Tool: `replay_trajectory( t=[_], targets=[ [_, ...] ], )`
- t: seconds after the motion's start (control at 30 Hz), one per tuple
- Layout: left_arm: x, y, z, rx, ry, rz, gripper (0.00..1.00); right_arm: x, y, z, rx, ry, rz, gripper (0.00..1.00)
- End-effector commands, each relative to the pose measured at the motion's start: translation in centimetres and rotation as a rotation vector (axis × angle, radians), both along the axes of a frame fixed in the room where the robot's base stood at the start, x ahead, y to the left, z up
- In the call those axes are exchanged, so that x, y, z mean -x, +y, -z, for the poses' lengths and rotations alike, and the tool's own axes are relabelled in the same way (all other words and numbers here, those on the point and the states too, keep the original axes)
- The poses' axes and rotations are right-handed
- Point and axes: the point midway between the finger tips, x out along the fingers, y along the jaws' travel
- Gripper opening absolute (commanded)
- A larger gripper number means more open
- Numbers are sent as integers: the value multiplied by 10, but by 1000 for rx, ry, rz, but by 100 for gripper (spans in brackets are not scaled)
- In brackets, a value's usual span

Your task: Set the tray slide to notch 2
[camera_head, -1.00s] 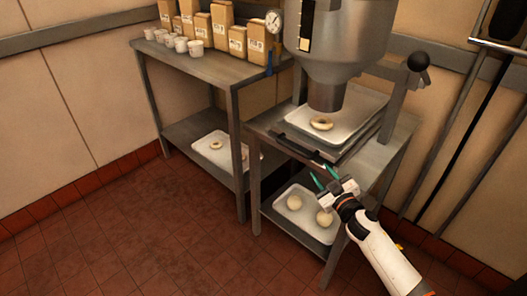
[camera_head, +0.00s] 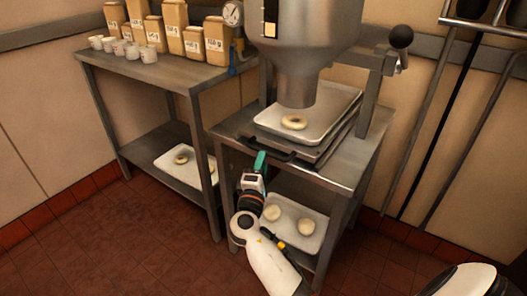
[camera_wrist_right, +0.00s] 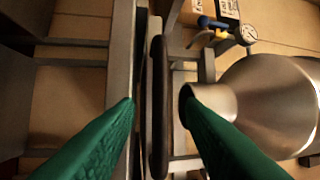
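The tray slide is a flat grey plate with a dark handle (camera_head: 266,149) along its front edge, on the steel stand beneath the hopper. A white tray (camera_head: 318,130) rests on it, carrying a dough ring (camera_head: 294,122) below the hopper spout (camera_head: 297,92). My right gripper (camera_head: 261,160) is at the handle, its teal fingers pointing up toward it. In the right wrist view the fingers are apart, and the dark handle bar (camera_wrist_right: 159,110) shows between them with gaps on both sides. Contact cannot be told. No notch marks are readable. My left gripper is out of view.
The hopper (camera_head: 305,45) stands over the tray, with a black-knobbed lever (camera_head: 401,38) at its right. A lower shelf tray (camera_head: 300,240) holds two dough balls. A side table (camera_head: 165,70) at left bears cups and paper bags. Tools hang on the right wall.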

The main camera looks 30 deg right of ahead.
Motion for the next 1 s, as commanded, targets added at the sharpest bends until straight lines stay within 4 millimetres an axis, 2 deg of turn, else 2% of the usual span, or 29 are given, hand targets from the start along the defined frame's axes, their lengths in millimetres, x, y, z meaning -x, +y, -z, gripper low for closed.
replay_trajectory(
  t=[0.1,0.3,0.67,0.7,0.77,0.9,1.0],
  targets=[
    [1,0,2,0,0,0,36,-16,-16,-5,2,-1,1,36],
    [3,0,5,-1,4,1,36,-33,-32,-8,1,0,0,36],
    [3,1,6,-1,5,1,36,-37,-37,-9,-1,-1,-1,36],
    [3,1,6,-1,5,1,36,-37,-37,-9,-1,-1,-1,34],
    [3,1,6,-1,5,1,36,-37,-37,-9,-1,-1,-1,25],
    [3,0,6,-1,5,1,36,-37,-37,-9,-1,-1,-1,2],
    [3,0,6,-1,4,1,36,-37,-36,-8,-1,0,-1,0]
  ],
)
